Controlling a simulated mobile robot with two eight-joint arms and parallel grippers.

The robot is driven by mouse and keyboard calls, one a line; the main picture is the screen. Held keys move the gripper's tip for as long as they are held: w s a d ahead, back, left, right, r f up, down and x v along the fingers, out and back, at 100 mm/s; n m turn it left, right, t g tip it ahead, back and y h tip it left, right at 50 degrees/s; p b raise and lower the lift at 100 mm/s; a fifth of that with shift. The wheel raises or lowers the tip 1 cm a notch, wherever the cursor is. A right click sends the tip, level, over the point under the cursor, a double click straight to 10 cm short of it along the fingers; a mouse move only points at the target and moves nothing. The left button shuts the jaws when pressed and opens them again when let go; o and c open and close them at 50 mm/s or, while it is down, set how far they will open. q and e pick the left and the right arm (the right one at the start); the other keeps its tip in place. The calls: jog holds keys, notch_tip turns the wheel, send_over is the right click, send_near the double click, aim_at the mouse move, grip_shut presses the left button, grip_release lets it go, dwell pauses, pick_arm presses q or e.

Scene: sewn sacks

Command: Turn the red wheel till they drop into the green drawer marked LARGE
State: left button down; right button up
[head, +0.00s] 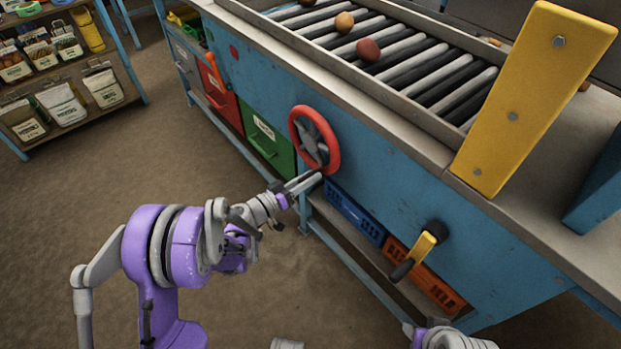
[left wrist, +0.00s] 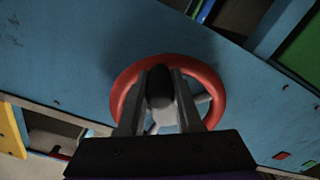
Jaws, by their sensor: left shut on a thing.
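The red wheel (head: 334,151) is on the blue front of the machine, with a dark grey hub and spokes. My left gripper (head: 317,178) is at the wheel's lower edge. In the left wrist view its fingers (left wrist: 160,88) close on a dark rounded knob (left wrist: 160,80) in front of the red wheel (left wrist: 122,88). The fingers hide part of the wheel. The green drawer (head: 280,155) is shut, left of the wheel; its white label is too small to read. A reddish ball (head: 368,49) and an orange-brown ball (head: 344,21) lie on the rollers. My right gripper's fingers are not visible.
A red drawer (head: 220,97) is left of the green one. Blue (head: 355,216) and orange (head: 430,284) crates sit on the low shelf. A rack of bags (head: 62,107) stands at left. The floor between is open.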

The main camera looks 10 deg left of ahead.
pick_arm(q)
jog(key=shift+w+a, duration=0.15)
jog(key=shift+a, duration=0.1)
jog(key=c, duration=0.6)
grip_release()
jog(key=p+v, duration=0.1)
jog(key=v, duration=1)
jog(key=shift+d, duration=0.1)
